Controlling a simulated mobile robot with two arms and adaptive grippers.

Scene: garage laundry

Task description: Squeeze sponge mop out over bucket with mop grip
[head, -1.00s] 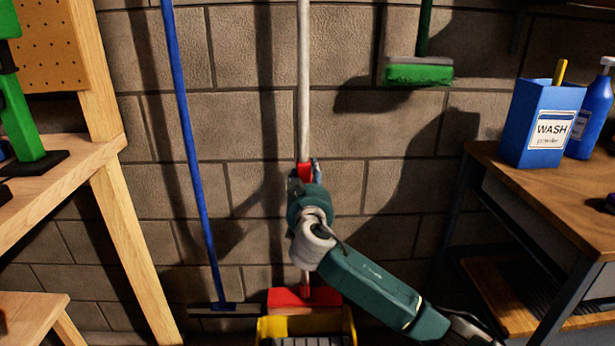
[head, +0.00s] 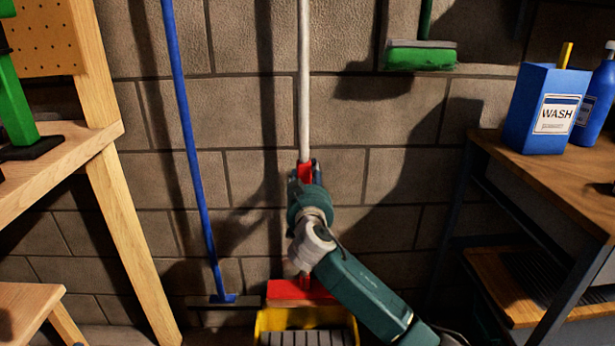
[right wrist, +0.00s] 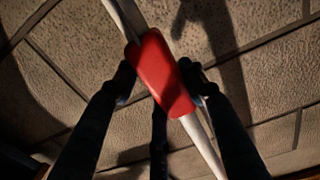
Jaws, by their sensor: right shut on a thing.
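The sponge mop (head: 303,80) stands upright with a long pale pole, a red grip and a red head (head: 300,291) at the bottom. The red grip shows large in the right wrist view (right wrist: 160,72), with a finger on each side. My right gripper (head: 305,175) is shut on the red grip; it also shows in the right wrist view (right wrist: 162,80). The yellow bucket (head: 268,322) is at the bottom centre, with a grey slatted part in it. The mop head is at the bucket's back rim; I cannot tell whether they touch. My left gripper is not in view.
A blue-handled squeegee (head: 190,130) leans on the block wall to the left. A green broom (head: 421,57) hangs at upper right. A wooden bench (head: 60,160) is at left. A workbench (head: 540,185) with a blue wash powder box (head: 545,110) stands at right.

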